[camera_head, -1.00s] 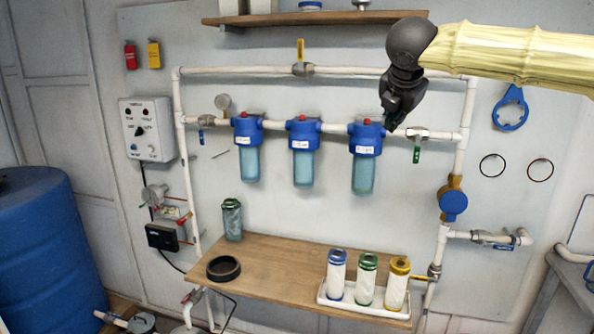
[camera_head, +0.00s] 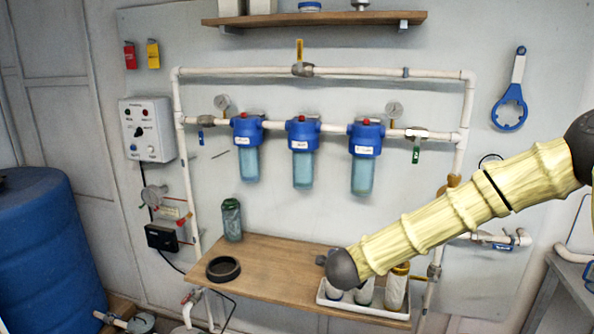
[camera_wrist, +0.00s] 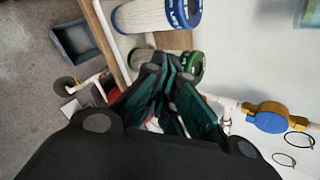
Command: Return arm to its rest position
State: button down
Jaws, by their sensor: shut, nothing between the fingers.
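My arm extends from the right edge of the head view down to the bench, with its dark wrist joint in front of the white tray. My gripper (camera_wrist: 165,72) shows in the wrist view, its dark fingers with green inner faces brought together and empty. In the head view it is mostly hidden behind the wrist joint. In the wrist view, the blue-ended cartridge (camera_wrist: 158,16) and the green-ended cartridge (camera_wrist: 189,66) appear beyond the fingertips. I cannot tell whether the fingers touch them.
Blue filter housings (camera_head: 365,140) hang on white pipes above. A blue wrench (camera_head: 510,108) hangs at right. A blue barrel (camera_head: 45,255) stands left.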

jog(key=s+f+n+g+y, duration=0.25)
jog(key=s+f+n, duration=1.25)
jog(key=s+f, duration=0.9)
jog(key=s+d+f+n+g, duration=0.2)
jog(key=s+f+n, duration=0.1)
jog(key=s, duration=0.5)
jog(key=s+d+f+n+g, duration=0.2)
jog(key=s+n, duration=0.3)
jog(key=s, duration=0.3)
jog(key=s+d+f+n+g, duration=0.2)
jog(key=s+f, duration=0.3)
jog(key=s, duration=0.4)
jog(key=shift+d+n+g, duration=0.35)
jog(key=shift+d+n, duration=0.55)
